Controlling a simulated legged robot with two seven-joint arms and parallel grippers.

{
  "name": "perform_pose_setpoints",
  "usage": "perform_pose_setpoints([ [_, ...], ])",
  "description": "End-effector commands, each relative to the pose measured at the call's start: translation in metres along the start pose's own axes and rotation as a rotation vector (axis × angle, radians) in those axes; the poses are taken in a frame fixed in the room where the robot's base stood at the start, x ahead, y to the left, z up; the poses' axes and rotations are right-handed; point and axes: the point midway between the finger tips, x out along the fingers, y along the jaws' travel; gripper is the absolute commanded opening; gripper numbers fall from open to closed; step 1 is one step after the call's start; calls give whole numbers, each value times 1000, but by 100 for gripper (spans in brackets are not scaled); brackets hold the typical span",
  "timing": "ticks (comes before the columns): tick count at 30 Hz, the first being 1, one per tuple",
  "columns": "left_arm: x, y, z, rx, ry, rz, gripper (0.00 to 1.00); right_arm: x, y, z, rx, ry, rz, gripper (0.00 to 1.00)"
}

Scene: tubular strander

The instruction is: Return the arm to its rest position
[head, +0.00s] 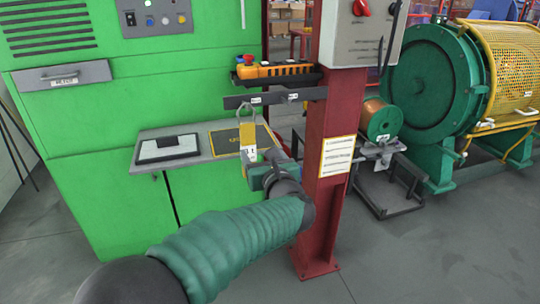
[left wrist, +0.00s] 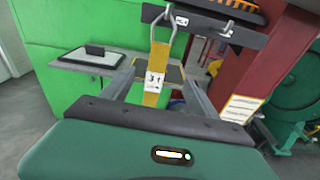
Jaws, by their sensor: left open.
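My left arm comes in from the bottom left in a green ribbed sleeve. My left gripper (head: 256,160) is open in front of the rail on the red post. In the left wrist view its two fingers (left wrist: 161,66) stand apart. A yellow strap (head: 247,134) with a white label hangs in front of the rail (head: 285,97). In the left wrist view the strap (left wrist: 158,60) appears between the fingers, below a metal loop at the rail. Whether the fingers touch it is unclear. My right gripper is out of view.
A red post (head: 330,195) stands close to my left gripper, with a control box (head: 355,30) above. A grey shelf (head: 190,160) juts from the green cabinet (head: 100,205). The green strander drum (head: 420,80) stands right. The floor in front is clear.

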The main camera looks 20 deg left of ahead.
Motion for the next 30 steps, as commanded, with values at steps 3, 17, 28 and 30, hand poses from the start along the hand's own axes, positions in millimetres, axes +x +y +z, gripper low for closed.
perform_pose_setpoints([
  [3,0,-6,-12,252,5,-96,69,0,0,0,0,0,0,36],
  [17,-146,62,-268,2439,-342,-1310,69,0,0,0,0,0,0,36],
  [28,-232,153,-286,-2236,607,1550,69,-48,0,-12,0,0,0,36],
  [30,-234,154,-264,-2238,606,1551,69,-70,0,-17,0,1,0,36],
])
